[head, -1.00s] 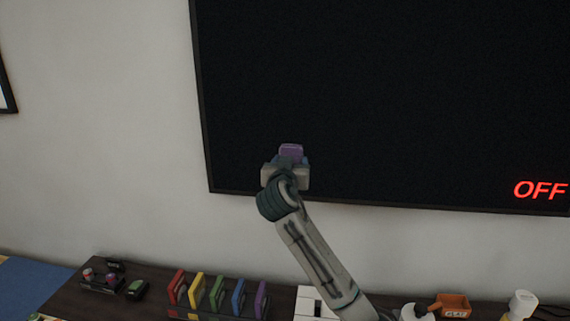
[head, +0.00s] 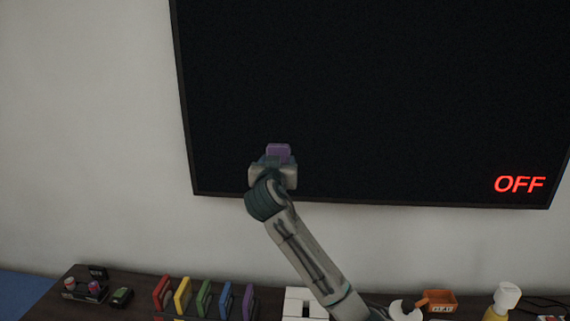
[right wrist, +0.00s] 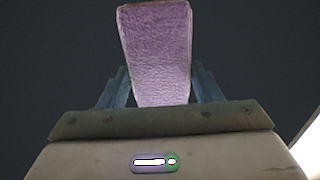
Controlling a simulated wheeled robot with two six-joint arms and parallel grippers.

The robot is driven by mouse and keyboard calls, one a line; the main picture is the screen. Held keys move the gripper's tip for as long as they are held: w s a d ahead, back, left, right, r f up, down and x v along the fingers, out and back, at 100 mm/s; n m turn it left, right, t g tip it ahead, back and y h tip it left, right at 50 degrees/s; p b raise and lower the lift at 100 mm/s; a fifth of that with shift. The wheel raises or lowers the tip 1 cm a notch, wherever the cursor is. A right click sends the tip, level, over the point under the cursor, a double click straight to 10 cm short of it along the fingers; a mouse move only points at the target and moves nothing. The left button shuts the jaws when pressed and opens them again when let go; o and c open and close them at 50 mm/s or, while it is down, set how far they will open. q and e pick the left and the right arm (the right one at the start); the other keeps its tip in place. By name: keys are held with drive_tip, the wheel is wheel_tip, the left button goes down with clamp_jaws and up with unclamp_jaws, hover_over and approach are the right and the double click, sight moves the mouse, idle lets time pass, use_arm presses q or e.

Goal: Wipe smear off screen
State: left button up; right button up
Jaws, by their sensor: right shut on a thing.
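The large black screen (head: 380,90) fills the upper right of the head view, with red "OFF" lettering at its lower right. I see no smear on the part of it in view. My right gripper (head: 277,160) is in front of the screen's lower left part, shut on a purple cloth-like pad (head: 279,150). In the right wrist view the pad (right wrist: 158,50) stands up between the blue fingers, with the dark screen behind it. I cannot tell whether the pad touches the screen. My left gripper is not in view.
A dark shelf (head: 55,310) runs below the screen. It holds a rack of coloured upright pieces (head: 204,298), a small black tray (head: 84,291), a white box (head: 303,303), an orange bin (head: 440,299) and a yellow-and-white bottle (head: 503,299). Bare wall (head: 90,120) lies left.

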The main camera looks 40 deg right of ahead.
sight(236, 156)
drive_tip(key=shift+w+a+f+b, duration=0.1)
drive_tip(key=shift+w+a+b, duration=0.2)
drive_tip(key=shift+w+a, duration=1.2)
drive_tip(key=shift+w+a+b, duration=0.3)
drive_tip(key=shift+w+a, duration=1)
drive_tip(key=shift+w, duration=0.4)
drive_tip(key=shift+w+a+b, duration=0.55)
drive_tip(key=shift+w+a, duration=0.55)
drive_tip(key=shift+w, duration=0.3)
drive_tip(key=shift+s+a, duration=0.4)
drive_tip(key=shift+v, duration=2.4)
drive_tip(key=shift+s, duration=0.1)
